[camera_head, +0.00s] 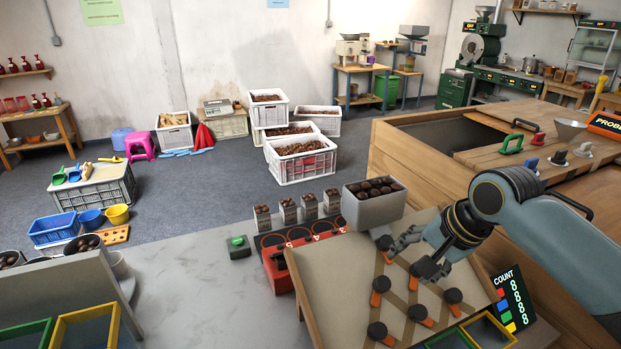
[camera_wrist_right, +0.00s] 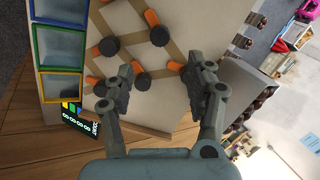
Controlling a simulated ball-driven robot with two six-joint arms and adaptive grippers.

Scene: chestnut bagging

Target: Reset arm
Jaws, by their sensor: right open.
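My right gripper (camera_head: 416,256) is open and empty above the sloped sorting board (camera_head: 330,286), among its dark knobs with orange levers. Its two spread fingers also show in the right wrist view (camera_wrist_right: 162,85), with the board and knobs beyond them. My right arm comes in from the right in the head view. A grey hopper (camera_head: 372,212) filled with chestnuts stands at the top of the board. My left gripper is in neither view.
A count display (camera_head: 512,297) stands right of the board. Colored bins, one of them yellow (camera_head: 489,331), sit at its lower end. A red-topped unit (camera_head: 277,268) with several chestnut packs is at its left. A wooden counter (camera_head: 410,165) rises behind on the right.

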